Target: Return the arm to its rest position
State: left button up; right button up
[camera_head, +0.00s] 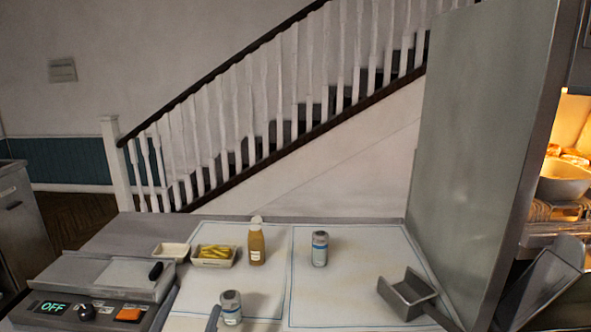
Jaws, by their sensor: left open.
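A sliver of my left gripper (215,318) shows at the bottom edge in the head view. It is a grey finger close to the left side of a small grey-white canister (231,308). The gripper is open. The rest of it and most of its arm are out of the picture. The canister stands upright on the counter; I cannot tell whether the finger touches it. My right gripper is not in view.
A device reading OFF (88,311) is at left, a metal scoop-like piece (405,295) at right, beside a tall grey panel (480,150).

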pick_arm(q)
jog(key=s+a+f+n+g+y, duration=0.2)
jog(key=s+a+f+n+g, duration=0.15)
jog(key=f, duration=0.65)
jog(key=s+a+f+n+g+y, duration=0.2)
jog(key=s+f+g, duration=0.25)
jog(key=f, duration=0.55)
jog(key=s+d+f+n+g+h, duration=0.1)
jog(key=s+f+g, duration=0.5)
jog(key=s, duration=0.4)
jog(key=s+d+f+n+g, duration=0.1)
jog(key=s+f+g, duration=0.3)
jog(key=s+f, duration=0.5)
jog(key=s+f+g, duration=0.1)
jog(key=s+f, duration=0.1)
jog(key=f, duration=1.3)
jog(key=s+f, duration=0.2)
jog(key=f, duration=1.2)
jog(key=s+a+f+g, duration=0.1)
jog(key=s+a+f, duration=0.2)
jog(key=s+f, duration=1.3)
jog(key=shift+s+f+m+b, duration=0.25)
jog(key=shift+s+m+b, duration=0.1)
jog(key=shift+s, duration=0.15)
